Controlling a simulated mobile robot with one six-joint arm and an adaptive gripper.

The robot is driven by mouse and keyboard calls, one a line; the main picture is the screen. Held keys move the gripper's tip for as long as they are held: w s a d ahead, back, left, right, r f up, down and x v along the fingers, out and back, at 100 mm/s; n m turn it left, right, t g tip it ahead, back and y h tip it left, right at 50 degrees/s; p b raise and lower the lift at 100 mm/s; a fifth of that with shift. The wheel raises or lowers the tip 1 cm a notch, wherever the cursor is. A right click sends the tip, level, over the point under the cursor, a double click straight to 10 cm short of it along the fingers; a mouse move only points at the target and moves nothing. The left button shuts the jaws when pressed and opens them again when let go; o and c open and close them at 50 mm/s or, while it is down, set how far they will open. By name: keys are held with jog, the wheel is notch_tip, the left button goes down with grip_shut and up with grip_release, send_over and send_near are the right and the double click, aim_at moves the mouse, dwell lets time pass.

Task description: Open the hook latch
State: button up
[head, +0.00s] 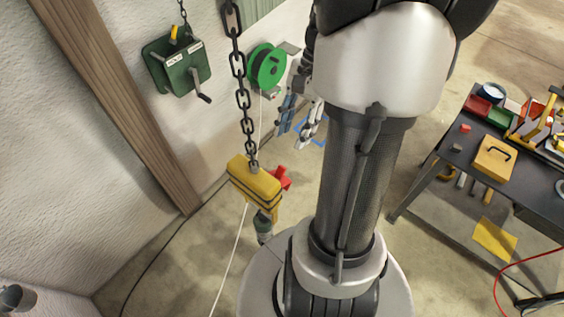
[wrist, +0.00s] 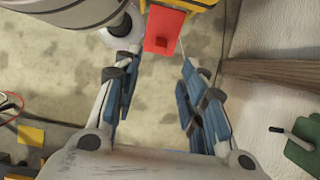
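A yellow hook block (head: 252,184) with dark stripes hangs on a dark chain (head: 240,92) in the head view. A red part (head: 281,178) sticks out from its right side; I take it for the latch. The red part (wrist: 163,32) shows at the top of the wrist view, with a strip of the yellow block (wrist: 205,5) beside it. A greenish-grey fitting (head: 264,228) hangs under the block; the hook's shape is not clear. My gripper (wrist: 158,62) is open and empty, its blue-padded fingers spread either side below the red part, apart from it. My gripper (head: 297,122) is partly behind my arm in the head view.
A green winch (head: 177,63) with a crank and a green reel (head: 266,67) are on the wall at left. A wooden post (head: 115,95) stands nearby. A dark workbench (head: 450,145) with tools is at right. A thin white cord (head: 231,262) runs behind the block.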

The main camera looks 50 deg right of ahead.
aim_at(282, 167)
jog(key=x, duration=1)
jog(key=shift+a+f, duration=0.1)
jog(key=shift+f, duration=0.25)
jog(key=shift+c, duration=0.5)
grip_shut()
